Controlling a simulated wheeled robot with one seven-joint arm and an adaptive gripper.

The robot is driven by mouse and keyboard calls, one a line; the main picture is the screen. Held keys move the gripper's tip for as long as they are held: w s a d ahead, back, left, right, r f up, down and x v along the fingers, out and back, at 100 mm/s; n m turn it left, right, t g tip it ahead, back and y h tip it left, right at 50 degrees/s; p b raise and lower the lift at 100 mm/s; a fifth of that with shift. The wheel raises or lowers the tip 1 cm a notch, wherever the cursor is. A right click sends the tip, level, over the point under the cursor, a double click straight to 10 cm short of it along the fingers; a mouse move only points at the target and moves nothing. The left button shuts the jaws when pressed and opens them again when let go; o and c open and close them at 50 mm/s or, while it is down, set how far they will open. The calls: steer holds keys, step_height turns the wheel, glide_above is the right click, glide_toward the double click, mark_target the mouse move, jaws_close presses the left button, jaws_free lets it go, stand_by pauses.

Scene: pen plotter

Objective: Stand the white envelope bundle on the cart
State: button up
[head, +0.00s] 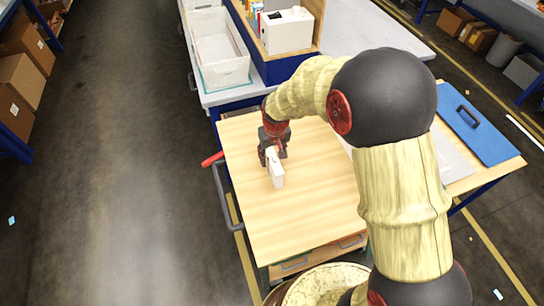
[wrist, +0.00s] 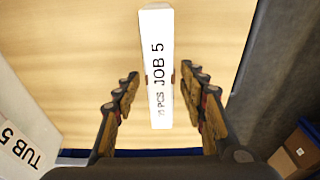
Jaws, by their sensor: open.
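The white envelope bundle (head: 277,172) stands on the wooden top of the cart (head: 305,215), towards its far left part. In the wrist view the bundle (wrist: 160,60) shows a long narrow white face with "JOB 5" and smaller "PCS" lettering. My gripper (head: 273,153) is over the bundle's far end, pointing down. In the wrist view my gripper (wrist: 161,82) is open, one finger on each side of the bundle, with visible gaps between. The bundle's underside is hidden.
A white tub (head: 219,48) sits on the grey bench beyond the cart; its "TUB 5" label (wrist: 20,142) shows in the wrist view. A white box (head: 286,30) stands in a wooden-sided bin nearby. A blue board (head: 480,122) lies at right. The cart's near top is clear.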

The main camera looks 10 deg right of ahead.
steer(key=s+d+r+t+p, duration=0.15)
steer(key=s+r, duration=0.25)
steer(key=r, duration=0.4)
steer(key=s+d+r+m, duration=0.1)
steer(key=s+d+r, duration=0.25)
steer(key=r, duration=0.55)
steer(key=s+d+r+p, duration=0.15)
steer(key=s+r, duration=0.25)
steer(key=r, duration=0.4)
steer(key=s+d+r+t, duration=0.1)
steer(key=s+d+r, duration=0.1)
steer(key=s, duration=0.5)
steer(key=s+d+r+m+t, duration=0.1)
steer(key=s+d+r, duration=0.1)
steer(key=s, duration=0.5)
steer(key=shift+s+d+r, duration=0.35)
steer(key=shift+d+r, duration=0.05)
steer(key=shift+r, duration=0.15)
steer(key=shift+c, duration=0.5)
